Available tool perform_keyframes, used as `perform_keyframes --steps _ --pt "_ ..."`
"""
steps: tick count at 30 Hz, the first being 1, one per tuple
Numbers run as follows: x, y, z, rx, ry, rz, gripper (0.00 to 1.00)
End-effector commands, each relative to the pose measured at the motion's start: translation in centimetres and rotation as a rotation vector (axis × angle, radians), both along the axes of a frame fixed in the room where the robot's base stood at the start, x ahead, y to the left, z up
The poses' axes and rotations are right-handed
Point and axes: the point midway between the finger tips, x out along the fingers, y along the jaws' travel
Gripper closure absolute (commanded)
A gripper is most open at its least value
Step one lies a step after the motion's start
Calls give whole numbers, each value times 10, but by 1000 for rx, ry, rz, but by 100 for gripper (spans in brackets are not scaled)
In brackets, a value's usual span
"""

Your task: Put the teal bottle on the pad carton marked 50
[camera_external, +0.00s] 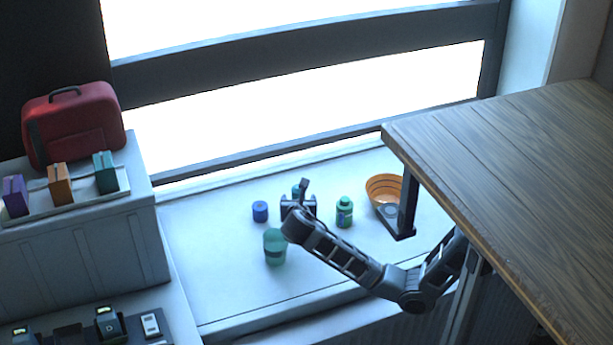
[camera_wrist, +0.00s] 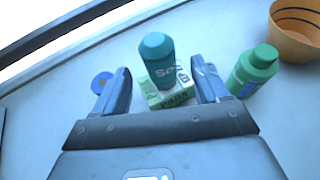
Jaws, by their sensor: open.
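The teal bottle (camera_wrist: 157,57) is upright in the wrist view, with white lettering on its side. Its lower end overlaps the top of a small green and white pad carton (camera_wrist: 172,99), and it appears to stand on it. The carton's full number is not readable. My gripper (camera_wrist: 163,82) is open, one finger on each side of the bottle and carton, with visible gaps. In the external view my gripper (camera_external: 298,206) is over the sill, with the teal bottle (camera_external: 296,190) partly hidden behind it; the carton is not discernible there.
A green bottle (camera_external: 344,212) and an orange bowl (camera_external: 384,190) stand to the right. A blue cap-like item (camera_external: 260,211) and a teal cup (camera_external: 275,250) are at the left. A wooden table (camera_external: 500,150) overhangs the right side. The sill's left part is clear.

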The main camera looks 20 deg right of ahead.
Motion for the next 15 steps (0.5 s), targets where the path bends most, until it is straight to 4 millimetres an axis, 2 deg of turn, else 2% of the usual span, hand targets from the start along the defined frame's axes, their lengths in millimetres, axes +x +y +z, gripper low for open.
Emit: perform_keyframes --steps 1,6,15 --pt "-9 5 5 1 -1 4 26" --pt "-32 14 15 0 -1 2 26" --pt "-45 19 20 0 0 1 26"
